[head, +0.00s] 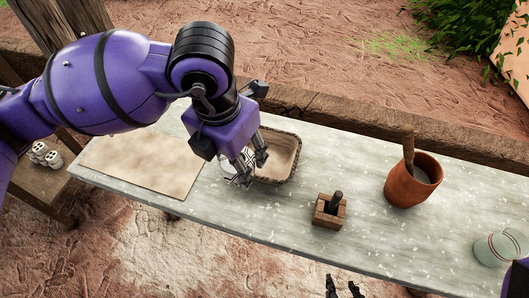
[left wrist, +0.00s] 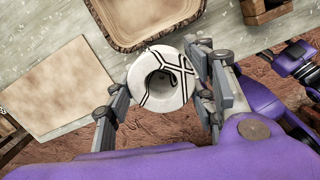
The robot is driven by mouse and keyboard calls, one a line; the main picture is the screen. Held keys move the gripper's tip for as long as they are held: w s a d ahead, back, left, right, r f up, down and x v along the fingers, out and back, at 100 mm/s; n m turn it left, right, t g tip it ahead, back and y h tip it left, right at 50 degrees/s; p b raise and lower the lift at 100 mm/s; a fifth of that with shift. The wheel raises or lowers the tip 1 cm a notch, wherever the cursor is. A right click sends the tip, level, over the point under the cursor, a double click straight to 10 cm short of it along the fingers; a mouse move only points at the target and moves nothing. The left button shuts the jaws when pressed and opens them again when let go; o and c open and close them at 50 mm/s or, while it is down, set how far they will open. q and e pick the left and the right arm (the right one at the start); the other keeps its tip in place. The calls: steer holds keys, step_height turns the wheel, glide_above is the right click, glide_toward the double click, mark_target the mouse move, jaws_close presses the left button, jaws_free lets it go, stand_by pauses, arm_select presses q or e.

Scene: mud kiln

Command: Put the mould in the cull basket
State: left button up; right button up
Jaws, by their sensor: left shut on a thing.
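My left gripper (head: 243,170) is shut on a white, round, hollow piece with black line markings, which shows clearly in the left wrist view (left wrist: 150,97). It holds the piece near the left end of the basket. The cull basket seems to be the rectangular woven tray with a pale lining (head: 297,160); it also shows in the left wrist view (left wrist: 195,32). A small wooden block with a dark upright peg (head: 322,218), which may be the mould, stands on the table right of the basket. My right gripper (head: 343,288) is open and empty at the bottom edge.
The grey table (head: 280,222) holds a beige board (head: 140,165) at left, a clay pot with a stick (head: 410,188) and a glass jar (head: 497,248) at right. Several white marked pieces (head: 42,155) sit on a low shelf at left.

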arm_select(q)
steer(key=w+d+f, duration=0.1)
steer(key=w+f, duration=0.1)
steer(key=w, duration=0.1)
steer(key=w+d+f, duration=0.2)
steer(key=w+f, duration=0.1)
steer(key=w+d+f, duration=0.1)
steer(key=w+f, duration=0.1)
steer(key=w, duration=0.1)
steer(key=shift+d+f, duration=0.2)
steer(key=shift+d, duration=0.1)
steer(key=shift+w+d+f, duration=0.25)
steer(key=shift+w+f, duration=0.35)
steer(key=shift+f, duration=0.1)
steer(key=shift+w+f, duration=0.1)
steer(key=shift+f, duration=1.4)
steer(key=shift+f, duration=0.2)
steer(key=o, duration=1.4)
steer(key=shift+c, duration=0.2)
steer(key=shift+r, duration=0.1)
